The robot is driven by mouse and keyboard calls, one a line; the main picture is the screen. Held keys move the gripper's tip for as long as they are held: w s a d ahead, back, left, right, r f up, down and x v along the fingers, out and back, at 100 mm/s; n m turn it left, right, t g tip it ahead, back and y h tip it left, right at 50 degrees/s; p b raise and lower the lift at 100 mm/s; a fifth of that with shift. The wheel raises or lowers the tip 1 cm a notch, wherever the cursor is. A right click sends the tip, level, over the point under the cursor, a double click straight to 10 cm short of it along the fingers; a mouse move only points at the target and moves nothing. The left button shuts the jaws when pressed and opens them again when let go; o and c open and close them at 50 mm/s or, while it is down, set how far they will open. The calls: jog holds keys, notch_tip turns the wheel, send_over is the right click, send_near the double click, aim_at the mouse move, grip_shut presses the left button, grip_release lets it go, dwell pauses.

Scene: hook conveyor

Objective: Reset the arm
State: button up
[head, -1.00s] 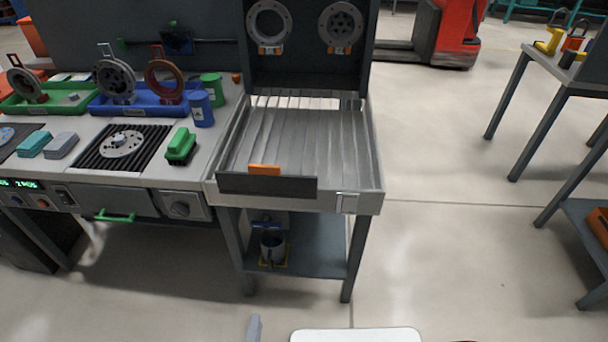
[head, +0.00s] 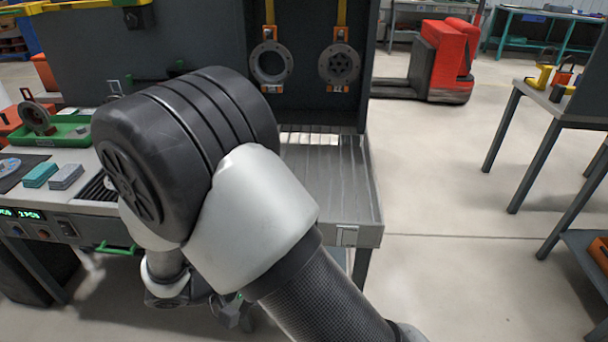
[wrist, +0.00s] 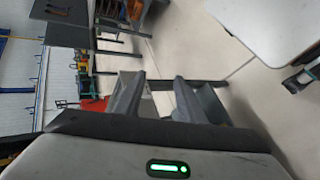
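My arm fills the middle of the head view, bent at a large black joint with a white and dark link running to the lower right. In the wrist view my gripper (wrist: 157,85) has its two grey fingers apart with floor and table legs showing beyond and nothing between them. In the head view the gripper is mostly hidden behind my arm, and I cannot make out its fingers there.
A metal slatted tray (head: 345,185) stands behind my arm, partly covered. A workbench with a green tray (head: 68,132) is at left. Open floor (head: 450,190) lies right.

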jog(key=s+d+r+m+y, duration=0.25)
jog(key=d+r+y, duration=0.2)
jog(key=r, duration=0.35)
jog(key=s+d+r+m+t+y, duration=0.1)
jog(key=s+d+r+m+y, duration=0.15)
jog(key=d+r, duration=0.45)
jog(key=s+d+r+m+y, duration=0.1)
jog(key=s+d+r+y, duration=0.3)
jog(key=r, duration=0.4)
notch_tip(320, 180, up, 19)
jog(key=w+p, duration=0.1)
jog(key=p, duration=1.8)
jog(key=shift+w+d+r, duration=0.15)
jog(key=shift+w+d, duration=0.1)
jog(key=shift+w, duration=0.1)
